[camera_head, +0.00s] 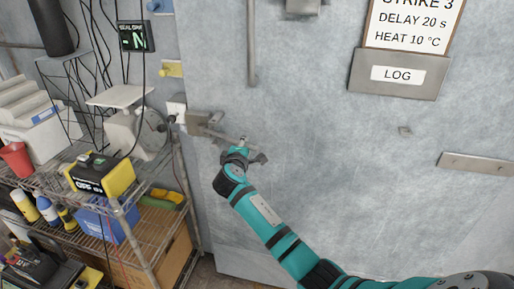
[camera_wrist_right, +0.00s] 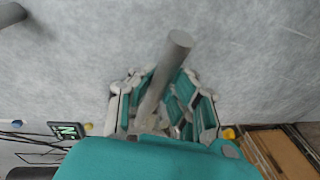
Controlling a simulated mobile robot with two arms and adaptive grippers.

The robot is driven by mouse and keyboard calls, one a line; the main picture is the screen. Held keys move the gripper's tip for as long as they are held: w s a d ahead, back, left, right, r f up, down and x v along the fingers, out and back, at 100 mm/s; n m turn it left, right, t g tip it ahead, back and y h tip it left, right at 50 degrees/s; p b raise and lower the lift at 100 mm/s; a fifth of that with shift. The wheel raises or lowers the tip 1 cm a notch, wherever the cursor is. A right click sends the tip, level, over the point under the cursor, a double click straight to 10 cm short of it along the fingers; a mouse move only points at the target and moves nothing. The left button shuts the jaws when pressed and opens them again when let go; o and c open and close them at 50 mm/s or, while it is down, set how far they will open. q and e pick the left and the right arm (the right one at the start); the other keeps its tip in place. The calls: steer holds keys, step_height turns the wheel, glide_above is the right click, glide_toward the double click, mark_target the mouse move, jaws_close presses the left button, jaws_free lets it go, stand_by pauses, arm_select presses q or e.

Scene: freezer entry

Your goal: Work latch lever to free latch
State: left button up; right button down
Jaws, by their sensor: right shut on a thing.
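The latch (camera_head: 198,119) is a grey metal block at the left edge of the large grey freezer door. Its lever (camera_head: 222,136) is a grey metal bar that reaches right and slightly down from the latch to my right gripper (camera_head: 245,152). In the right wrist view a grey round lever bar (camera_wrist_right: 168,70) runs between the fingers of my right gripper (camera_wrist_right: 163,108), which is shut on it. The fingers partly hide the bar there. My left gripper is in neither view.
A wire shelf rack (camera_head: 118,215) with a yellow-black box (camera_head: 102,175), a red cup (camera_head: 17,158) and bottles stands left of the door. Cables hang above it. A LOG holder (camera_head: 398,75) and a metal plate (camera_head: 478,163) are on the door. The door face around the gripper is mostly clear.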

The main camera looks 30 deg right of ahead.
steer(key=shift+s+a+r+m+g+h+b, duration=0.1)
steer(key=shift+s+a+m+g+h+b, duration=0.15)
steer(key=shift+a+m+h, duration=0.2)
steer(key=shift+s+a+m+g+h+b, duration=0.1)
steer(key=shift+s+a+m+g+h, duration=0.2)
steer(key=shift+a, duration=0.25)
steer(key=shift+w, duration=0.1)
steer(key=c, duration=1.2)
jaws_free()
steer(key=shift+w, duration=0.1)
steer(key=shift+c, duration=0.2)
steer(key=v, duration=1.2)
